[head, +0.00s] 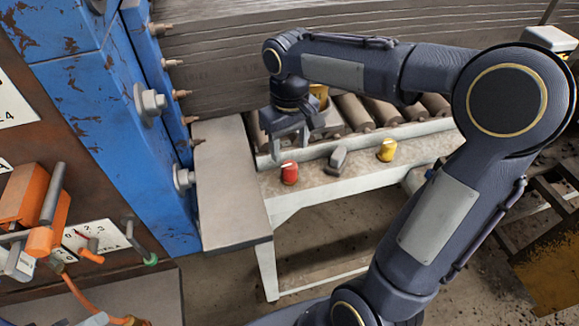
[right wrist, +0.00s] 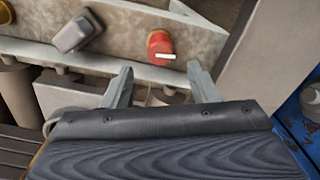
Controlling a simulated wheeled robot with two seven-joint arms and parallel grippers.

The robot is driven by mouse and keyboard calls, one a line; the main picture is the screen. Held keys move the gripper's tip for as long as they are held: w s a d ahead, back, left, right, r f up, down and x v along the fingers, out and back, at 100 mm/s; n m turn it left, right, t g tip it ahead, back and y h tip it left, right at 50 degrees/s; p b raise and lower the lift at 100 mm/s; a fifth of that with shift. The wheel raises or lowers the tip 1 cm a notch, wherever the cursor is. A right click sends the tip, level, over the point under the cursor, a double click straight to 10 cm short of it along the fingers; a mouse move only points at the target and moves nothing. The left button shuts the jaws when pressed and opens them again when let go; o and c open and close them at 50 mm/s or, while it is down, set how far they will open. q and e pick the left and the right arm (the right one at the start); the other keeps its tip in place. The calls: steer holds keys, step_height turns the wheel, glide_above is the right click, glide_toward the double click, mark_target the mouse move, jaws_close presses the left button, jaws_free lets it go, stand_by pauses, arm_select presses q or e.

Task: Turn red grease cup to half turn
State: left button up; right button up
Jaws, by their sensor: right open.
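The red grease cup (head: 289,174) stands on the pale front ledge of the roller bed in the head view. It has a short white mark on it. In the right wrist view the red cup (right wrist: 159,45) lies just beyond the fingertips, centred between them, with its white mark on the near side. My right gripper (head: 290,146) is open and empty, behind and above the cup in the head view. Its two fingers (right wrist: 160,67) are spread apart in the wrist view and do not appear to touch the cup. My left gripper is not in view.
A grey knob (head: 336,159) and a yellow cup (head: 387,150) stand along the same ledge (head: 350,176). Rollers (head: 383,113) lie behind. A blue machine frame (head: 95,105) with bolts rises at left, beside a grey block (head: 228,190). An orange-levered panel is at lower left.

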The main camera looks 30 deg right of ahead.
mark_target(290, 164)
step_height(290, 164, down, 8)
steer(key=shift+r, duration=0.15)
steer(key=shift+c, duration=0.4)
steer(key=c, duration=0.9)
steer(key=shift+m, duration=0.7)
steer(key=o, duration=1)
